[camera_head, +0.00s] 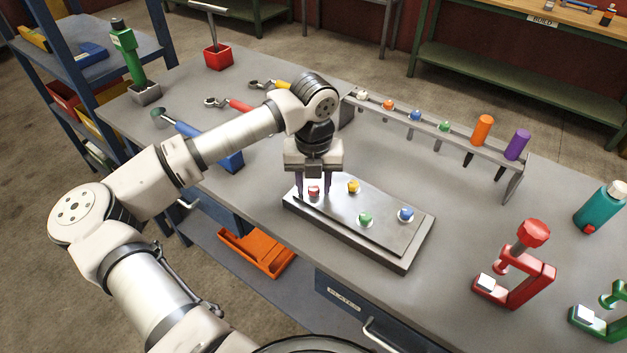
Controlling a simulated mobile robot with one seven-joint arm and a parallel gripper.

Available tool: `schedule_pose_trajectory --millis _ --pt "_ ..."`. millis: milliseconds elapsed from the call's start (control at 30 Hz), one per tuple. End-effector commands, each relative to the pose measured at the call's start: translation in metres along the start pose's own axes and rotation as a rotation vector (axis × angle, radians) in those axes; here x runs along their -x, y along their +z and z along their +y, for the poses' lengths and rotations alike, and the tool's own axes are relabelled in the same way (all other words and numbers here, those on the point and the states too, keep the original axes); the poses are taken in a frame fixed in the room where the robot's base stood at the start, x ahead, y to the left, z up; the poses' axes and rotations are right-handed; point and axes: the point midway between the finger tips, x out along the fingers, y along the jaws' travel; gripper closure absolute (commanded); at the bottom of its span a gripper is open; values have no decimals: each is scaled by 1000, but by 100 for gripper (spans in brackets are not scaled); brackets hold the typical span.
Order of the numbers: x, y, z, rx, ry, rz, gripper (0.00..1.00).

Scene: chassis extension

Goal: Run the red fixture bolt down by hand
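A metal fixture plate (330,218) lies on the bench near its front edge. The red fixture bolt (314,191) stands at the plate's left end, with a pale washer or collar under its head. My gripper (313,187) points down over that end of the plate. Its two dark fingers stand apart, one on each side of the red bolt, and gaps seem to show between fingers and head. Whether the fingertips touch the plate cannot be told. Yellow (353,186), green (365,218) and blue (406,214) bolts also sit in the plate.
A raised rack (430,131) with several coloured drivers and bolts stands behind the plate. A red clamp (520,275) and a teal bottle (600,208) stand to the right. Wrenches, including a red-handled one (238,105), lie behind my arm. Bare bench lies right of the plate.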

Motion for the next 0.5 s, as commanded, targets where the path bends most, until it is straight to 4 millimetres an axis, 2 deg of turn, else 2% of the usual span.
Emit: schedule_pose_trajectory --millis 33,300,500 --pt "0 0 0 0 0 0 67" --pt "0 0 0 0 0 0 100" --pt "-1 0 0 -15 1 0 100"
